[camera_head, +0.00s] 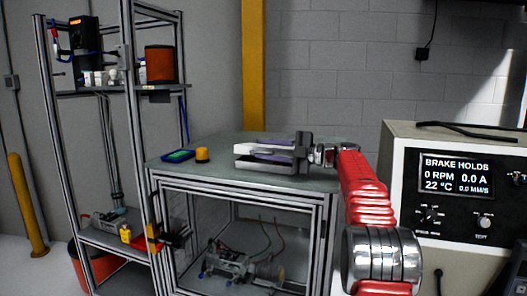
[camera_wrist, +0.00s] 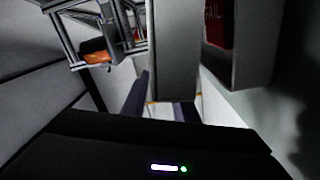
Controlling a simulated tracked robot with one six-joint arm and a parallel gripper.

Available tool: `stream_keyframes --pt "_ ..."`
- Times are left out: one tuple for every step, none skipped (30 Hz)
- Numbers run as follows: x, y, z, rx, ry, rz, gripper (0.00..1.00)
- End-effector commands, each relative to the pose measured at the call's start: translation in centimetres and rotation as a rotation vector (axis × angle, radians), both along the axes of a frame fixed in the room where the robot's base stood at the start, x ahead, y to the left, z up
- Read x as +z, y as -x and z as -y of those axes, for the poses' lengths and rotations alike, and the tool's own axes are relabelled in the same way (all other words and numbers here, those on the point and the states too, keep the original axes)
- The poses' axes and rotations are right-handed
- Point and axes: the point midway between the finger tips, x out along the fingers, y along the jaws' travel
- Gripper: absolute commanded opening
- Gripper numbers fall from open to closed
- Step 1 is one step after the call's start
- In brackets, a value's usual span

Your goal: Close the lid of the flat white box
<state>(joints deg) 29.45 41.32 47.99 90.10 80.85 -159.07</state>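The flat white box (camera_head: 258,165) appears as a low pale-grey and white shape on the grey-green bench top in the head view. A pale layer shows above its base, but how far the lid stands open I cannot tell. My gripper (camera_head: 268,147) is at the box from the right, its purple-grey fingers level with the upper part and partly covering it. In the wrist view my gripper (camera_wrist: 163,105) shows two dark fingers apart with a gap between them. Contact with the lid cannot be made out.
A blue-green handheld device (camera_head: 178,156) and a yellow knob-like item (camera_head: 202,154) lie left of the box on the bench (camera_head: 215,172). A metal shelf rack (camera_head: 125,90) stands at left. An instrument reading BRAKE HOLDS (camera_head: 456,175) stands at right, near my red arm.

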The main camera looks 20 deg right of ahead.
Motion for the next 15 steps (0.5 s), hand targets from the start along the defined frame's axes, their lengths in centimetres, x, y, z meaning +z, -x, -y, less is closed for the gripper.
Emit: stream_keyframes --pt "0.0 0.3 0.5 -0.002 0.000 0.000 0.26" --pt "0.1 0.6 0.8 -0.001 0.000 0.000 0.26" --pt "0.1 0.9 1.2 -0.002 0.000 0.001 0.26" --pt "0.1 1.2 1.6 -0.004 0.000 0.001 0.26" --pt "0.1 1.5 2.0 -0.004 -0.001 0.001 0.26" --pt "0.1 1.9 2.5 -0.002 0.000 0.000 0.26" --pt "0.0 2.3 2.9 -0.002 0.000 0.000 0.26" --pt "0.0 2.6 3.3 -0.004 -0.001 0.001 0.26" --pt "0.0 3.0 3.9 -0.004 -0.001 0.001 0.26" --pt "0.0 3.4 4.3 -0.002 0.000 0.000 0.26" --pt "0.0 3.7 4.7 -0.002 0.000 0.000 0.26" --pt "0.0 4.1 5.3 -0.004 -0.001 0.001 0.26" --pt "0.0 4.4 5.6 -0.002 0.000 0.000 0.26" --pt "-0.1 4.8 6.0 -0.001 0.000 0.000 0.26" --pt "-0.1 5.2 6.6 -0.002 0.000 0.000 0.26"
